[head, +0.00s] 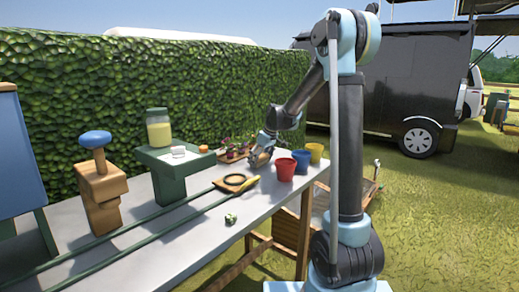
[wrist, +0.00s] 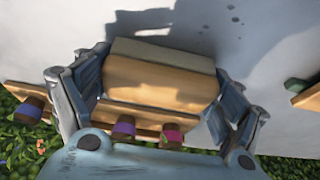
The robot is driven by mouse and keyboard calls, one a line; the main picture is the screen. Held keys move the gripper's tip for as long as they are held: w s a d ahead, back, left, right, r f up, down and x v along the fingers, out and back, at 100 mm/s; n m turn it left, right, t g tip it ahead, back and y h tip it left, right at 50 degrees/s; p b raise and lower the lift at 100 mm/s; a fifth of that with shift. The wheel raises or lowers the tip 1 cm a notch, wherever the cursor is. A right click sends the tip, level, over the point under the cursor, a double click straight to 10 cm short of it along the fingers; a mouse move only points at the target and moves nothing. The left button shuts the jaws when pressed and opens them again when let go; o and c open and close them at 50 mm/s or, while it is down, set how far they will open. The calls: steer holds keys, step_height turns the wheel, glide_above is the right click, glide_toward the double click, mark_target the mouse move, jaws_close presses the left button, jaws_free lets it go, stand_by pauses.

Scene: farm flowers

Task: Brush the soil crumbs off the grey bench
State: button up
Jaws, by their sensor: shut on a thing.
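The grey bench (head: 205,235) runs from the lower left to the middle in the head view; its pale top also fills much of the wrist view (wrist: 285,45). My gripper (head: 259,158) is over the bench's far right part, near the pots. In the wrist view my gripper (wrist: 155,92) is shut on a wooden block-shaped brush (wrist: 160,82) with a greyish strip along its far edge. Small dark soil crumbs (wrist: 233,14) lie on the bench beyond the brush, up and to the right. I cannot make out brush or crumbs in the head view.
Red (head: 285,170), blue (head: 301,161) and yellow (head: 315,153) pots stand right of my gripper.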

steer(key=shift+w+d+r, duration=0.1)
steer(key=shift+w+d, duration=0.3)
steer(key=shift+w, duration=0.15)
step_height(320, 180, up, 2)
steer(key=shift+s+r, duration=0.15)
steer(key=shift+r, duration=0.1)
steer(key=shift+a+r, duration=0.1)
steer(key=shift+r, duration=2.6)
